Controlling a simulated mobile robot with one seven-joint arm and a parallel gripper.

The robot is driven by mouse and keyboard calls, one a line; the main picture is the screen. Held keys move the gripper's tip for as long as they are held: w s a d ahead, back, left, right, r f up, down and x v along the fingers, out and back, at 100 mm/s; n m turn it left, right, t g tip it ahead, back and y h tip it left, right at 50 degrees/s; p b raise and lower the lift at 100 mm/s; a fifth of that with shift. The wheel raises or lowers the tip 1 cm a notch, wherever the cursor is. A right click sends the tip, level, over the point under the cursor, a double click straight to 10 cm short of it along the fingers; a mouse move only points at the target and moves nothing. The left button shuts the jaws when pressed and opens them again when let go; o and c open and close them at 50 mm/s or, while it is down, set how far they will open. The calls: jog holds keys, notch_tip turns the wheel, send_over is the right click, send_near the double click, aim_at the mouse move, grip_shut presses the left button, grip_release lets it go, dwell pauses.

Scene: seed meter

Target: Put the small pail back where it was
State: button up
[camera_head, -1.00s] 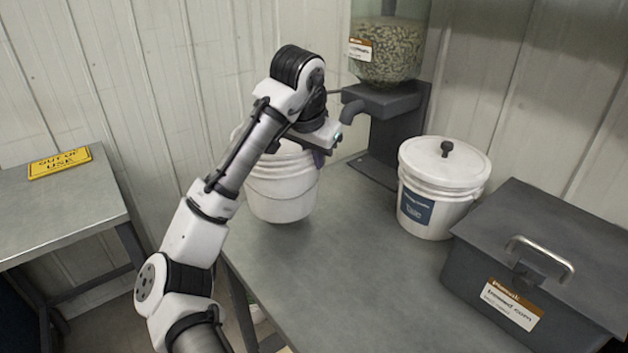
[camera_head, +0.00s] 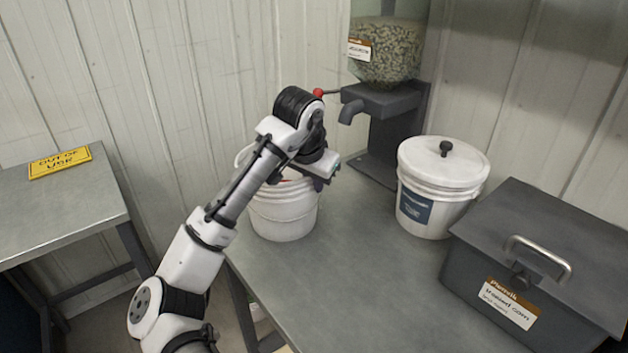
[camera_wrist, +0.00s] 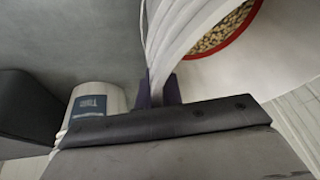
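The small pail (camera_head: 283,212) is white and open-topped, upright at the far left part of the bench, partly hidden behind my arm. Its handle shows at its left. My gripper (camera_head: 327,172) is at the pail's right rim. In the wrist view, the dark fingers (camera_wrist: 158,88) are on either side of the pail's ribbed rim, and appear closed on it. Inside the pail (camera_wrist: 285,65) lie pale seeds (camera_wrist: 222,32) bordered by a red ring. I cannot tell whether the pail's base touches the bench.
A seed hopper (camera_head: 388,50) with a spout (camera_head: 350,110) and red-knobbed lever (camera_head: 318,92) stands behind. A lidded white bucket (camera_head: 443,185) and dark lidded box (camera_head: 535,265) stand right. The bench (camera_head: 345,285) is clear in front. A side table (camera_head: 60,215) bears an "out of use" sign (camera_head: 60,162).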

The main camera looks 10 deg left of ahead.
jog(key=o, duration=0.4)
jog(key=v, duration=1.2)
jog(key=shift+r+b, duration=0.2)
jog(key=shift+b, duration=0.1)
